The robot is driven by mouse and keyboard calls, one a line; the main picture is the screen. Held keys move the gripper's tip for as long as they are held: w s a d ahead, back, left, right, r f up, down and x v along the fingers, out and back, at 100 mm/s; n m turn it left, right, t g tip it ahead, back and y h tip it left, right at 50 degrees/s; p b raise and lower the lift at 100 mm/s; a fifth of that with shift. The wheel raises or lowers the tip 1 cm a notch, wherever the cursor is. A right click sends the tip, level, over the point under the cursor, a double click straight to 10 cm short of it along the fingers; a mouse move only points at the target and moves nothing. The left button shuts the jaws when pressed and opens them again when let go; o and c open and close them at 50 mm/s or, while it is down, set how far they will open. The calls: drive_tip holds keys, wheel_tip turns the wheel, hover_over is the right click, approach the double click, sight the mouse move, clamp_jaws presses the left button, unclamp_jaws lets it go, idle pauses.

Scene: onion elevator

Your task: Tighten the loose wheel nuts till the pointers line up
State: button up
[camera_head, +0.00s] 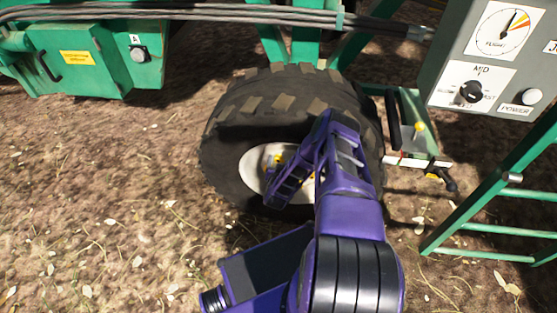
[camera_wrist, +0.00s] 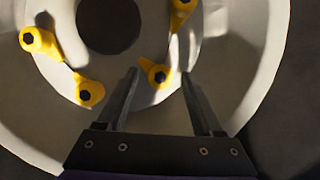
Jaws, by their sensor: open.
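A wheel with a black treaded tyre (camera_head: 285,100) and a pale rim (camera_head: 252,175) stands ahead of me, half hidden by my arm. In the wrist view the rim (camera_wrist: 240,60) carries several yellow nut pointers around a dark hub hole. One pointer (camera_wrist: 157,73) shows between my fingertips, its tip aimed up and left. Two pointers at left, the outer one (camera_wrist: 38,40) and the lower one (camera_wrist: 88,90), point towards each other. Another pointer (camera_wrist: 182,8) is cut off at the top. My gripper (camera_wrist: 160,78) is open, its fingers on either side of the near pointer; contact cannot be told.
A green box (camera_head: 100,60) with a yellow label stands at left. A grey control panel (camera_head: 480,60) with a gauge and knobs is at upper right, above a green ladder (camera_head: 490,200). A tray with levers (camera_head: 418,135) lies right of the tyre. Bare ground is clear at lower left.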

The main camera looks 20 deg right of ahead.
clamp_jaws()
idle(0.4)
drive_tip(key=shift+d+m+t+y, duration=0.1)
drive_tip(key=shift+m+t+y, duration=0.45)
drive_tip(key=shift+m, duration=0.65)
drive_tip(key=m, duration=0.1)
drive_tip(key=m+t+y, duration=0.1)
drive_tip(key=shift+s+d+f+m+t, duration=0.1)
drive_tip(key=shift+s+m+t, duration=0.05)
drive_tip(key=shift+m+t, duration=0.15)
drive_tip(key=m+t, duration=0.1)
drive_tip(key=m, duration=0.1)
drive_tip(key=m+t, duration=0.1)
drive_tip(key=m, duration=0.1)
drive_tip(key=shift+f+m+y, duration=0.15)
drive_tip(key=shift+m+y, duration=0.1)
drive_tip(key=shift+m, duration=0.15)
